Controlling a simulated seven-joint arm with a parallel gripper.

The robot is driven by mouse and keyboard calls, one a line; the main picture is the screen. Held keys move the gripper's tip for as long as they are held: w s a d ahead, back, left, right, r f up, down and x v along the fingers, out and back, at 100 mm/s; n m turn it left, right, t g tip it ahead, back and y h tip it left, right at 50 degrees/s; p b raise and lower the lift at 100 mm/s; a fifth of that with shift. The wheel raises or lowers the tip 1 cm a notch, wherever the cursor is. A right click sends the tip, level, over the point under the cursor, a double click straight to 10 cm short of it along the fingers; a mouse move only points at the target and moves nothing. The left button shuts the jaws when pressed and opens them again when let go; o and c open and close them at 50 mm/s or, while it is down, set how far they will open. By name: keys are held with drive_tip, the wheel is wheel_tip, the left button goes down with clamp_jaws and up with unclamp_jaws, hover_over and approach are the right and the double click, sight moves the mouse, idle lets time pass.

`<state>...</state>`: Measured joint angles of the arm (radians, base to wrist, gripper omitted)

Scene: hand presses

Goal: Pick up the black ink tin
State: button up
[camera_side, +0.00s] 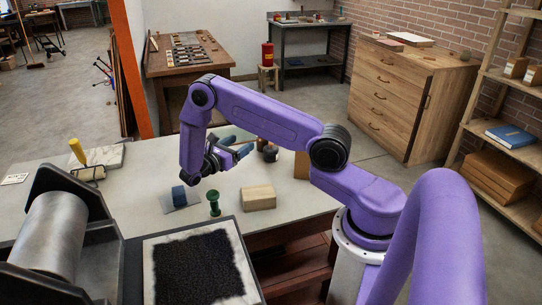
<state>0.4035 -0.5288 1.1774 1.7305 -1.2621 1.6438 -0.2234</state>
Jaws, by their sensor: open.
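I cannot surely pick out a black ink tin in the side view. A small dark blue, roughly cylindrical thing (179,195) stands on a pale sheet on the light worktable (135,205). Small dark brown rounded things (268,151) sit farther back, just right of my gripper; what they are is too small to tell. My gripper (241,146) is above the table with its two blue-grey fingers apart, pointing right. It holds nothing that I can see. My gripper and wrist hide part of the table behind them.
A green knobbed tool (214,202) and a pale wooden block (258,197) stand near the table's front. A yellow-handled roller (82,160) lies at the left. A press with a metal roller (52,235) and black inked bed (200,272) fills the front left.

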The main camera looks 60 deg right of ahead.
approach(271, 147)
drive_tip(key=d, duration=0.2)
drive_tip(key=d+f, duration=0.1)
drive_tip(key=d, duration=0.2)
drive_tip(key=shift+s, duration=0.15)
drive_tip(key=shift+s+d+r, duration=0.1)
drive_tip(key=shift+s+d, duration=0.15)
drive_tip(key=shift+d, duration=0.65)
drive_tip(key=shift+s+d+r, duration=0.1)
drive_tip(key=shift+s+d, duration=0.15)
drive_tip(key=shift+d, duration=0.6)
drive_tip(key=shift+s+d+r, duration=0.1)
drive_tip(key=shift+s+d, duration=0.15)
drive_tip(key=shift+d, duration=0.65)
drive_tip(key=c, duration=0.9)
